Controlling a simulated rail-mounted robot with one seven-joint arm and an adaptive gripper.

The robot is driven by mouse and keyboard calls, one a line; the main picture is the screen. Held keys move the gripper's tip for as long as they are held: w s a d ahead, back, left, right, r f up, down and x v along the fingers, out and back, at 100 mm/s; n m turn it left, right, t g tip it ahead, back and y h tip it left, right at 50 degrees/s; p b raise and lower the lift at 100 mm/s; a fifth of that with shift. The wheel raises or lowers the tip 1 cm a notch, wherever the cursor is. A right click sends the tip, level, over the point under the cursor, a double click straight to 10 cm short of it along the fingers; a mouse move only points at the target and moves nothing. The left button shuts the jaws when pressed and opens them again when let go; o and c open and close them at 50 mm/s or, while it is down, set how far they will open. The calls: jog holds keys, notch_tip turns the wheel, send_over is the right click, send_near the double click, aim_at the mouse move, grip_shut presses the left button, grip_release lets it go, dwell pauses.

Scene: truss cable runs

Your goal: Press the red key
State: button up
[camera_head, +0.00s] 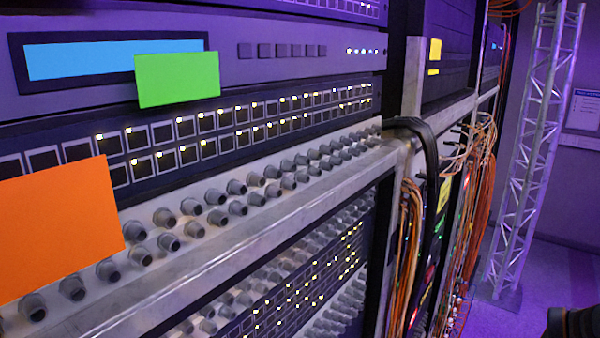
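I cannot pick out a red key for certain. Small red glows (413,318) show low on the dark strip beside the orange cables, too small to tell whether any is a key. A row of dark square keys (282,50) sits on the upper rack unit, right of its blue display (115,58); none of them looks red. No gripper fingers show. A black rounded shape at the bottom right corner is cut off by the frame, and I cannot tell what it is.
An orange square (55,225) and a green card (178,79) cover parts of the rack front. Grey connectors (190,207) stick out along the ledge. Orange cables (407,230) and a black cable (428,140) hang at the rack's right. A metal truss (540,130) stands beyond open floor.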

grip_shut()
dwell(1.5)
